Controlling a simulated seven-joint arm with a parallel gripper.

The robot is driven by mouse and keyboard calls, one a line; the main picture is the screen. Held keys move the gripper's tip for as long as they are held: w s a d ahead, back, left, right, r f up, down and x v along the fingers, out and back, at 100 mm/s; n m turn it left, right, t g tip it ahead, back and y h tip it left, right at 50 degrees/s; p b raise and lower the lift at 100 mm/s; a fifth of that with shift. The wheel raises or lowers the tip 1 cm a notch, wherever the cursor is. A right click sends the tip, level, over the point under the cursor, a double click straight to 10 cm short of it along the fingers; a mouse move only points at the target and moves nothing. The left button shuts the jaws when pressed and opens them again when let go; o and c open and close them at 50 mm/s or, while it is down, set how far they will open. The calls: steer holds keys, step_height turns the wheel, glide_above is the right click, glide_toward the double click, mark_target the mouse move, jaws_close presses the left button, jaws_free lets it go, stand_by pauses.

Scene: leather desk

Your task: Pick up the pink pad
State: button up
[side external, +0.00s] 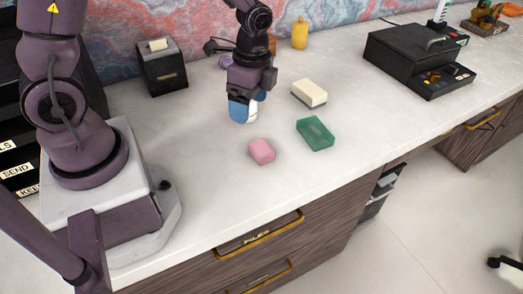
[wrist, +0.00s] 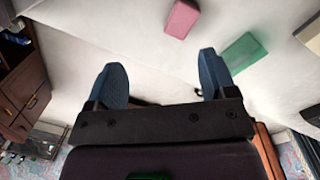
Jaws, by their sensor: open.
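The pink pad (side external: 262,151) is a small block lying on the pale desk top near its front edge. In the wrist view the pink pad (wrist: 182,19) shows at the top, beyond my fingertips and between them. My gripper (side external: 243,110) has blue fingers and hangs above the desk, behind and slightly left of the pad. In the wrist view my gripper (wrist: 160,72) is open, with nothing between its fingers. It is apart from the pad.
A green block (side external: 315,133) lies right of the pad, and a cream block (side external: 309,93) lies behind the green one. A dark box (side external: 162,68) and a yellow bottle (side external: 299,34) stand at the back. A black device (side external: 415,58) sits at back right. The desk left of the pad is clear.

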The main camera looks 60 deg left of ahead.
mark_target(263, 149)
steer(key=w+f+m, duration=0.1)
steer(key=f+m, duration=0.1)
steer(key=f, duration=0.3)
steer(key=w+f+m, duration=0.1)
steer(key=f+m, duration=0.1)
steer(key=f, duration=0.3)
steer(key=w+f+m+t, duration=0.1)
steer(key=f+m, duration=0.1)
steer(key=f, duration=0.2)
steer(key=shift+d+f+m, duration=0.2)
steer(key=shift+f+m, duration=0.2)
steer(key=c, duration=1)
